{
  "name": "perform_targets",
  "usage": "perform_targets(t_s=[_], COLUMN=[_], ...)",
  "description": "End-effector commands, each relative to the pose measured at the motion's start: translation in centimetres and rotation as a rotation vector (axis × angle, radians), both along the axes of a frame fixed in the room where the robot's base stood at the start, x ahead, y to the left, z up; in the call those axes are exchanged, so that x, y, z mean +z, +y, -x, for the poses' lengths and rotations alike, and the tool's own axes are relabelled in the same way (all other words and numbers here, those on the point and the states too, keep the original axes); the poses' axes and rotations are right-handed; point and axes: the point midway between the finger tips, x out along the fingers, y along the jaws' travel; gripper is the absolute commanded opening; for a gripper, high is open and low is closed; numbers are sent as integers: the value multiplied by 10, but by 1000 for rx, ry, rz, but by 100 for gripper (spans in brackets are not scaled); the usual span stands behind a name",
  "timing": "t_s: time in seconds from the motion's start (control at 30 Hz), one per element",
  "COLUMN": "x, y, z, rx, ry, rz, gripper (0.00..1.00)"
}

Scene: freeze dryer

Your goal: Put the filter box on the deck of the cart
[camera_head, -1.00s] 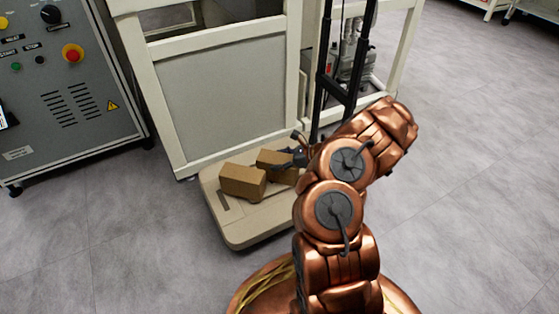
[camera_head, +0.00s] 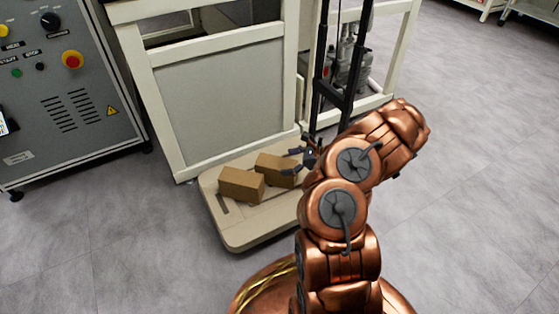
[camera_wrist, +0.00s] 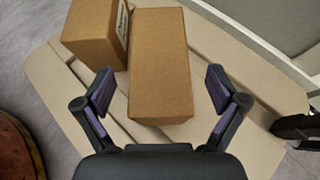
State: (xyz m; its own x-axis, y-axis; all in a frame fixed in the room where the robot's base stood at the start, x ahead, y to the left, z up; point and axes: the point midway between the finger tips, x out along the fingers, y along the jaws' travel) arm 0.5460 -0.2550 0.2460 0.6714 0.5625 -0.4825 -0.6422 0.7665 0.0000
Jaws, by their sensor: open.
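In the wrist view, this box (camera_wrist: 160,50) lies ahead between the spread fingers of my gripper (camera_wrist: 160,84), with clear gaps on both sides. The left box (camera_head: 241,184) lies close beside it. In the wrist view, that left box (camera_wrist: 92,33) carries a white label on one side. The deck (camera_wrist: 240,108) shows around both.
A white-framed cabinet (camera_head: 225,105) stands behind the deck. The cart's black upright mast (camera_head: 338,95) rises right of the boxes, near my arm. A grey control panel (camera_head: 70,95) stands at the left. The grey floor is open at the front left and right.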

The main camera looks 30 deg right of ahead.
Motion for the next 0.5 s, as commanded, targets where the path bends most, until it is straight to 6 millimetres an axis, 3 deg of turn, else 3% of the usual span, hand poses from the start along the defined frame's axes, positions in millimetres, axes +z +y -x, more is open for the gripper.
perform_targets(t_s=[0.03, 0.2, 0.5], x=[11, 25, 36], y=[-7, -24, -41], z=[7, 28, 48], rx=[-3, -2, 2], ry=[0, -2, -1], rz=[0, -1, 1], gripper=[95, 95, 95])
